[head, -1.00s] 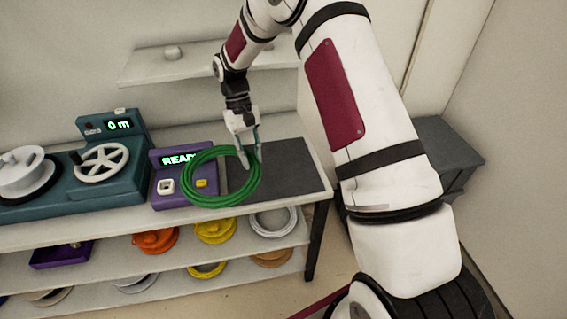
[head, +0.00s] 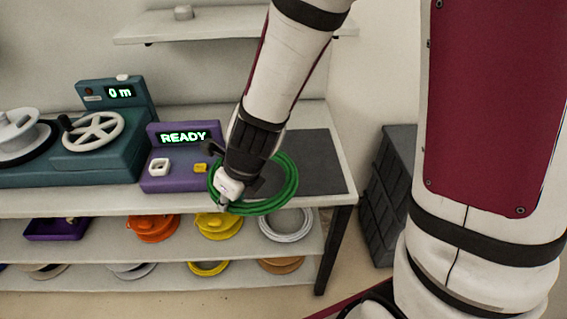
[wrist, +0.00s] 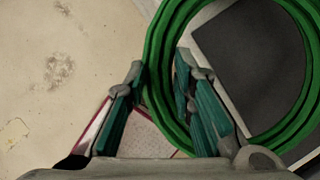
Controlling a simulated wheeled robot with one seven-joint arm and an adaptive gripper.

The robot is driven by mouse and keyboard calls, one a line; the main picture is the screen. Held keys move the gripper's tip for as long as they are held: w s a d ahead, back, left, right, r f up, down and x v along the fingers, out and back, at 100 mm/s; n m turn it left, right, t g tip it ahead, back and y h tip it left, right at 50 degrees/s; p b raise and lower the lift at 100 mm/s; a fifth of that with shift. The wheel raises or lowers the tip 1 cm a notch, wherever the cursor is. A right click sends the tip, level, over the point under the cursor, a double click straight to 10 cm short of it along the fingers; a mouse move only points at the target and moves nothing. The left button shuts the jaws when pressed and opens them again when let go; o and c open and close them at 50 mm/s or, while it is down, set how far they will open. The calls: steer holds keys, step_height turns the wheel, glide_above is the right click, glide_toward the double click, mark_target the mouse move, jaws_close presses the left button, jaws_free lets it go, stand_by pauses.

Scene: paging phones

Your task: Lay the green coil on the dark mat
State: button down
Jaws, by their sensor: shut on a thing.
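The green coil (head: 289,185) hangs in my gripper (head: 222,204) in front of the bench, overlapping the dark mat (head: 318,165) in the head view. In the wrist view my gripper (wrist: 160,95) is shut on the near side of the green coil (wrist: 152,62), with the strands between its two teal-padded fingers. The dark mat (wrist: 255,60) shows through and beyond the coil's ring, below it. The mat is bare where it shows. My wrist hides part of the coil in the head view. How high the coil is above the mat is hard to tell.
A purple device reading READY (head: 183,137) stands left of the mat, close to my wrist. A teal winding machine (head: 110,155) stands farther left. Shelves below hold orange (head: 152,229), yellow (head: 218,226) and white (head: 287,224) coils. A dark crate (head: 385,195) stands right of the bench.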

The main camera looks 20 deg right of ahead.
steer(key=shift+s+d+f+m+h, duration=0.3)
steer(key=shift+d+m, duration=0.2)
steer(key=shift+m, duration=0.4)
steer(key=shift+w+d+t+b, duration=0.15)
steer(key=shift+d+t+b, duration=0.05)
steer(key=shift+t+b, duration=0.1)
steer(key=w+d, duration=0.3)
steer(key=w+d+f+b, duration=0.1)
steer(key=w+d, duration=0.2)
steer(key=w, duration=0.1)
steer(key=w+d+b, duration=0.1)
steer(key=w+d, duration=0.3)
steer(key=shift+w+d+f, duration=0.1)
steer(key=shift+w+f, duration=0.15)
steer(key=shift+f+b, duration=0.9)
steer(key=shift+f, duration=0.85)
steer(key=c, duration=1.4)
jaws_free()
steer(key=shift+o, duration=0.2)
